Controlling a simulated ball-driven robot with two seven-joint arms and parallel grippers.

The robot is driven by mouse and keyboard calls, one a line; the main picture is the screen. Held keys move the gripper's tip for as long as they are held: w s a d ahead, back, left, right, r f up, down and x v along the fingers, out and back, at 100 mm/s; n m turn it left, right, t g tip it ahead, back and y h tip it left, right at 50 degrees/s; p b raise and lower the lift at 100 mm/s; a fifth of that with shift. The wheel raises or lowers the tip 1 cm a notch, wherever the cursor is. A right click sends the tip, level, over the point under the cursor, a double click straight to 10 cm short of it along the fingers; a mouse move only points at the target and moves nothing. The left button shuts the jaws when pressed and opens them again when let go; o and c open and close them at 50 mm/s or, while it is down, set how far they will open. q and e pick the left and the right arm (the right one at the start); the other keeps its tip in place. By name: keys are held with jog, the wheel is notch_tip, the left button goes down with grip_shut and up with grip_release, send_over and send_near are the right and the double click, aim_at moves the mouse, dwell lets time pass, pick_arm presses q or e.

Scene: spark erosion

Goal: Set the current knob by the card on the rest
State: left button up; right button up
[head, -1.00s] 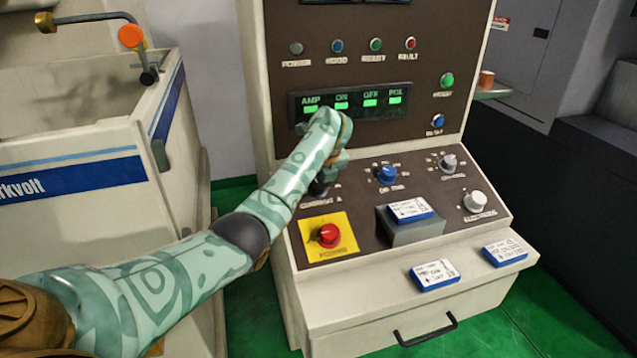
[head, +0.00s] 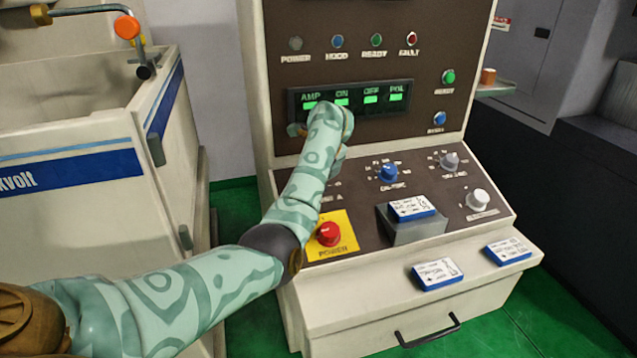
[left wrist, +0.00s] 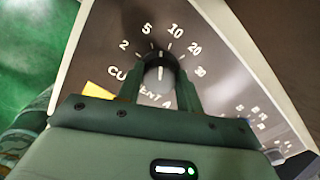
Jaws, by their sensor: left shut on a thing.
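The dark current knob (left wrist: 159,74) sits on the sloped panel in the left wrist view, under an arc marked 2, 5, 10, 20 and 30. My left gripper (left wrist: 160,84) is shut on it, one finger on each side. A light line shows above the knob between 5 and 10; I cannot tell for sure whether it is the pointer. In the head view my left forearm and hand hide this knob. The card (head: 411,207) lies on the raised grey rest (head: 418,232); its writing is too small to read. My right gripper is not in view.
A red knob on a yellow plate (head: 329,234) is close beside my left forearm. A blue knob (head: 388,172), a grey knob (head: 450,161) and a white knob (head: 478,198) stand to the right. Two more cards (head: 437,275) (head: 508,251) lie on the front ledge.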

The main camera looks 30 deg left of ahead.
pick_arm(q)
jog(key=n+b, duration=0.2)
jog(key=shift+f+n, duration=0.2)
jog(key=shift+n, duration=0.1)
jog(key=shift+r+n+b, duration=0.1)
jog(key=shift+n+b, duration=0.3)
jog(key=shift+n, duration=0.1)
jog(key=o, duration=1)
jog(key=shift+r, duration=0.1)
jog(key=p+v, duration=0.4)
jog(key=v, duration=1.2)
jog(key=shift+p, duration=0.4)
